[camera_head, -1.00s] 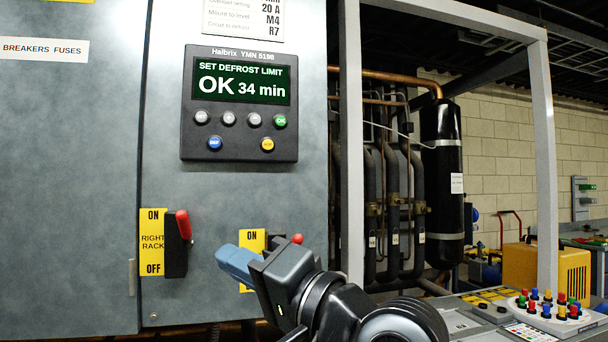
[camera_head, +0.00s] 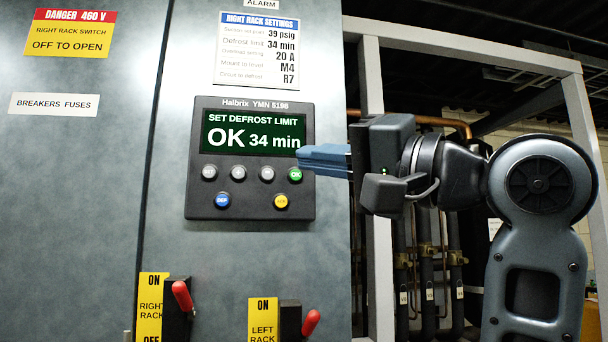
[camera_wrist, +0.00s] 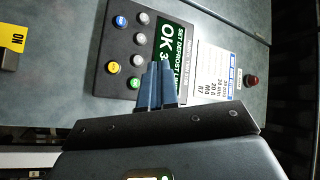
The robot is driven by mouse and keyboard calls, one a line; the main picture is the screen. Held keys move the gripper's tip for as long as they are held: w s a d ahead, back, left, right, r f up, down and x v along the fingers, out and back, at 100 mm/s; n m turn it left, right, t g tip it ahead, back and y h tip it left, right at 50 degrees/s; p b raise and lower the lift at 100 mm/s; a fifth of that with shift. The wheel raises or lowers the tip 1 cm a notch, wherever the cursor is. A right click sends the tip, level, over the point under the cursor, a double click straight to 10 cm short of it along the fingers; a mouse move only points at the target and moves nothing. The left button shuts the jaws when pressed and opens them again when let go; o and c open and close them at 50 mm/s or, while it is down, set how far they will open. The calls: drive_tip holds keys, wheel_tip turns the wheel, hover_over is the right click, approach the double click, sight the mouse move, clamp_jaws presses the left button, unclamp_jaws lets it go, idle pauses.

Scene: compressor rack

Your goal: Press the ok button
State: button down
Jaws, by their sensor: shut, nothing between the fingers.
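The green OK button (camera_head: 295,174) is at the right end of the upper button row on the dark Halbrix control panel (camera_head: 205,135). The panel's screen (camera_head: 225,118) reads "SET DEFROST LIMIT OK 34 min". My gripper (camera_head: 299,156) is shut and empty, its blue fingers pointing left across the panel's right edge, with the tips just above the OK button in the picture. In the wrist view, the fingertips (camera_wrist: 159,66) overlap the screen, and the green button (camera_wrist: 134,83) shows just left of the fingers. I cannot tell how far the tips are from the panel.
Grey buttons (camera_head: 238,172) share the OK button's row; a blue button (camera_head: 222,200) and a yellow button (camera_head: 281,201) sit below. A settings sheet (camera_head: 258,50) is above the panel. Red-handled rack switches (camera_head: 183,296) stick out below. A grey frame post (camera_head: 378,270) stands at right.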

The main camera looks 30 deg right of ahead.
sight(296, 175)
drive_tip(key=shift+w, duration=0.15)
drive_tip(key=shift+w+d+b, duration=0.35)
drive_tip(key=shift+w+d, duration=0.1)
drive_tip(key=shift+w, duration=0.9)
drive_tip(key=shift+w+d+b, duration=0.3)
drive_tip(key=shift+w+d, duration=0.15)
drive_tip(key=shift+w, duration=0.9)
drive_tip(key=shift+w+d+b, duration=0.35)
drive_tip(key=shift+w+d, duration=0.1)
drive_tip(key=shift+w, duration=0.9)
drive_tip(key=shift+w, duration=0.15)
drive_tip(key=shift+w+d, duration=0.15)
drive_tip(key=shift+w, duration=0.1)
drive_tip(key=shift+w+d+p, duration=0.1)
drive_tip(key=shift+w+p, duration=0.3)
drive_tip(key=shift+s, duration=0.15)
drive_tip(key=shift+s+a, duration=0.25)
drive_tip(key=shift+s, duration=0.4)
